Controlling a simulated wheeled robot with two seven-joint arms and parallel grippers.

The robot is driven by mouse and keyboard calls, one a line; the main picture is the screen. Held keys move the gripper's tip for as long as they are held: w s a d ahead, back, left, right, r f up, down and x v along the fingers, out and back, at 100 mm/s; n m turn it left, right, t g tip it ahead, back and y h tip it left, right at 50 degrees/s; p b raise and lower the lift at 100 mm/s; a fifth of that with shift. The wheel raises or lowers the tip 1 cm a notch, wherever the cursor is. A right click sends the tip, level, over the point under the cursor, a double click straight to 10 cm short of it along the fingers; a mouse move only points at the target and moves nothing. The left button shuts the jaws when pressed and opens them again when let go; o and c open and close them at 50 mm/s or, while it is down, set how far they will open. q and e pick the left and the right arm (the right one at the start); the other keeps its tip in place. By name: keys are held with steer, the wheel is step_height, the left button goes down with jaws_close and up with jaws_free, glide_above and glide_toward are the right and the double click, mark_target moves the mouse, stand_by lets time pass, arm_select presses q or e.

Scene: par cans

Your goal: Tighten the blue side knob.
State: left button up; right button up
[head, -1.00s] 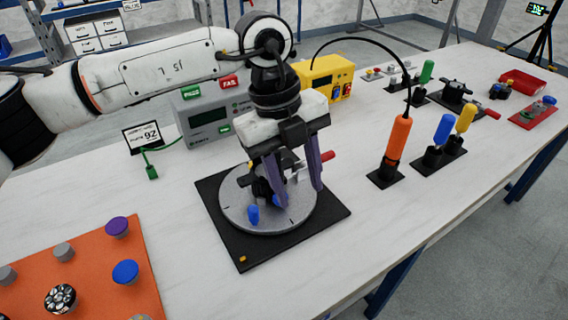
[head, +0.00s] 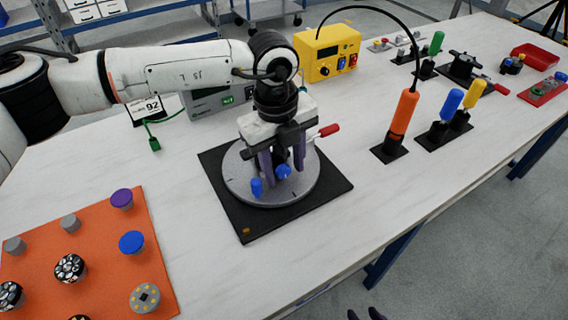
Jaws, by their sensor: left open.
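A grey round plate (head: 300,190) lies on a black square base (head: 335,190) on the bench. Two blue knobs stand out by the dark fixture on the plate: one at the left (head: 256,187) and a rounder one at the right (head: 283,172). I cannot tell which is the side knob. My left gripper (head: 283,170) points down over the plate, its purple fingers apart. The right blue knob shows between its fingertips; contact is unclear. The hand hides much of the fixture. Two dark fingertips of my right gripper (head: 365,314) show apart at the bottom edge, with floor between them.
A red-tipped handle (head: 328,130) sticks out right of the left hand. An orange mat (head: 100,245) with several knobs lies at left. An orange driver (head: 402,115) stands at right, near blue and yellow handles. A grey tester (head: 215,100) and yellow box (head: 327,52) stand behind.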

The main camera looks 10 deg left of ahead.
arm_select(q)
steer(key=c, duration=1)
steer(key=shift+w+d+g+y, duration=0.1)
steer(key=shift+d+g+y, duration=0.05)
steer(key=shift+g+y, duration=0.2)
steer(key=shift+c, duration=0.4)
steer(key=shift+w+d+f+g+y, duration=0.15)
steer(key=shift+g+y, duration=0.4)
steer(key=shift+y, duration=0.3)
steer(key=shift+w+d+f+g+y+b, duration=0.1)
steer(key=shift+g+y+b, duration=0.4)
steer(key=shift+y+b, duration=0.25)
steer(key=shift+g+y+b, duration=0.3)
steer(key=shift+y+b, duration=0.05)
steer(key=o, duration=1.1)
